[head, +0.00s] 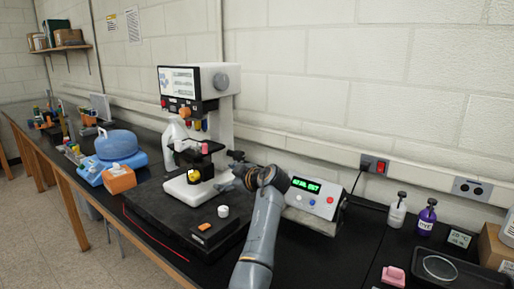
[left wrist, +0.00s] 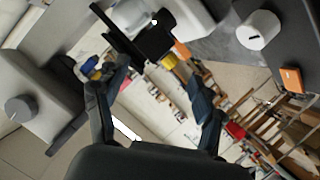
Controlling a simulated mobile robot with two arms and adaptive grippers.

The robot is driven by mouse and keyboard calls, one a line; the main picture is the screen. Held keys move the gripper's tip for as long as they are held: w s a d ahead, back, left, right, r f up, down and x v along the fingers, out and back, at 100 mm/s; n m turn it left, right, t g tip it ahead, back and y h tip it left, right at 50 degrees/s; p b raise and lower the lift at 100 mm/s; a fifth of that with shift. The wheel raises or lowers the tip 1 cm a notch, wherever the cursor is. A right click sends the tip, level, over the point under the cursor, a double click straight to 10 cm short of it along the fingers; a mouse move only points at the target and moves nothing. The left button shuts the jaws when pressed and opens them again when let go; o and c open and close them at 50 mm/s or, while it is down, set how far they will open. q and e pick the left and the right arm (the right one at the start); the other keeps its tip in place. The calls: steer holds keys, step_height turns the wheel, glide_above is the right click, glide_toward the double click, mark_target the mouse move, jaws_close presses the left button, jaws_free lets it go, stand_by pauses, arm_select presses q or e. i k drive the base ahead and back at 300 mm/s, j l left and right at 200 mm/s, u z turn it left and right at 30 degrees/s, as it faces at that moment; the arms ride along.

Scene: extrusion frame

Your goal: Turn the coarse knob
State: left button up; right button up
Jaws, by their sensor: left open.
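The white microscope (head: 221,115) stands on a black platform, with a screen on its head. A grey knob also shows in the left wrist view (left wrist: 18,108). I cannot tell for sure which knob is the coarse one. My left gripper (head: 232,172) is beside the lower right of the microscope. In the left wrist view its fingers (left wrist: 158,98) are spread and empty, with the microscope's parts beyond them. My right gripper is not in view.
A control box (head: 315,200) with a green display is right of my arm. Bottles (head: 397,212) and a tray (head: 440,268) stand farther right.

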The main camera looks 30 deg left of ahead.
mark_target(239, 156)
steer(key=i+j, duration=0.15)
steer(key=i, duration=0.2)
steer(key=i+j, duration=0.15)
steer(key=i, duration=0.2)
steer(key=j, duration=0.75)
